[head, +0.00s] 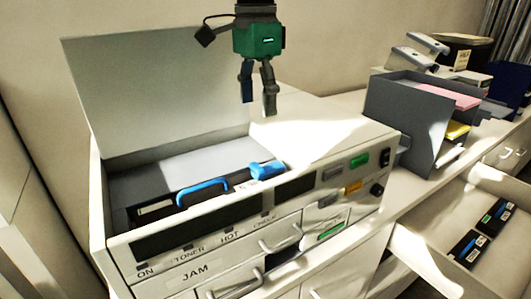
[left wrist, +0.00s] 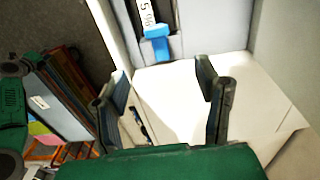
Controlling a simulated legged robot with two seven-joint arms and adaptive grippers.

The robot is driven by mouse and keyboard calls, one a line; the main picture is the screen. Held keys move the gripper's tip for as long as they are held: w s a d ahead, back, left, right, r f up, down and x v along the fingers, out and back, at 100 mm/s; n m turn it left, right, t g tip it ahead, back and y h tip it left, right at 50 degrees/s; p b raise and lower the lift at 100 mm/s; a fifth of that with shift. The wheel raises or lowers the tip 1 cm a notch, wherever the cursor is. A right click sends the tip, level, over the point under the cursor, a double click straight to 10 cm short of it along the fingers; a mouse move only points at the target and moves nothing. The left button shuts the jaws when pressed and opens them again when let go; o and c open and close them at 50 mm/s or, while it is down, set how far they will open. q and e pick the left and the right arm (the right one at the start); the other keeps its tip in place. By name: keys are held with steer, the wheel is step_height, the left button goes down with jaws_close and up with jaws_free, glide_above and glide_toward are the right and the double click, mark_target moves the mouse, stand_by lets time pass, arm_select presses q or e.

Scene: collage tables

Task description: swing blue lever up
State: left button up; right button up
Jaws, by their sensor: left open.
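The blue lever (head: 267,170) lies at the right end of the open bay in the copier (head: 120,250). It lies low and roughly flat beside a white label. It also shows in the left wrist view (left wrist: 157,46), beyond the fingertips. A blue loop handle (head: 203,187) sits on the dark cartridge to its left. My left gripper (head: 258,106) has a green body and points down above the copier, clear of the lever. In the left wrist view its fingers (left wrist: 163,72) are apart with nothing between them. My right gripper is in neither view.
The copier's grey lid (head: 150,95) stands open behind the bay. A grey file tray (head: 405,110) with papers stands to the right. An open drawer (head: 455,215) holding dark cartridges juts out at the lower right. The copier's pale top is clear.

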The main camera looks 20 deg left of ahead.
mark_target(258, 165)
arm_select(q)
step_height(258, 165, down, 11)
steer(key=shift+s+a+f+p, duration=0.15)
steer(key=shift+p, duration=0.4)
steer(key=shift+s+f, duration=0.35)
steer(key=shift+f, duration=0.35)
steer(key=shift+w+d+f, duration=0.1)
steer(key=shift+w+d, duration=0.1)
steer(key=shift+w, duration=0.05)
steer(key=c, duration=1.2)
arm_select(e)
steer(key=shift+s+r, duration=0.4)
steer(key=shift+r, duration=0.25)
